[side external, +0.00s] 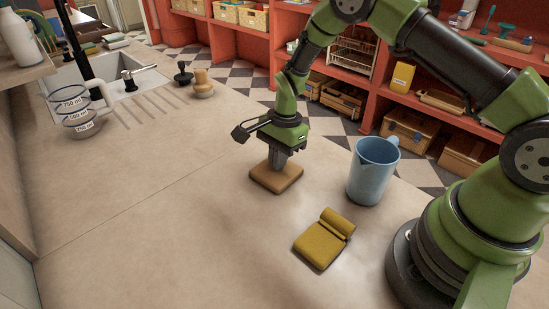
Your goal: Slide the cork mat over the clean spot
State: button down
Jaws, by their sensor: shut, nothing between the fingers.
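The cork mat (264,181) is a small brown square with rounded corners, lying flat on the counter near the middle of the side external view. My gripper (278,167) points down over the mat's middle. Its fingers are shut with nothing between them. The fingertips look to be at or just above the mat's top face; I cannot tell whether they press on it. I cannot make out a distinct clean spot on the counter; a paler patch may lie around the yellow cloth.
A folded mustard-yellow cloth (321,241) lies in front of the mat. A blue pitcher (371,174) stands close on the right. A clear measuring jug (74,112) and a sink (128,79) are at the left. The counter (150,200) left of the mat is free.

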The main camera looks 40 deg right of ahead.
jog(key=shift+s+r, duration=0.1)
jog(key=shift+r, duration=0.25)
jog(key=d, duration=1.1)
jog(key=shift+w+d, duration=0.15)
jog(key=shift+w, duration=0.15)
jog(key=shift+d+r, duration=0.15)
jog(key=shift+d, duration=0.1)
jog(key=s+a+r+n+t, duration=0.2)
jog(key=a+r+n, duration=0.1)
jog(key=r, duration=0.8)
jog(key=s+a+r+n+t, duration=0.1)
jog(key=s+a+r+n, duration=0.25)
jog(key=r, duration=0.75)
jog(key=s+a+r+n+t, duration=0.2)
jog(key=s+a+r+n, duration=0.1)
jog(key=s, duration=0.5)
jog(key=s+a+r+n+t, duration=0.2)
jog(key=s+a+r+n, duration=0.1)
jog(key=s, duration=0.5)
jog(key=shift+s+a+r+n, duration=0.25)
jog(key=shift+s+n, duration=0.15)
jog(key=shift+n, duration=0.15)
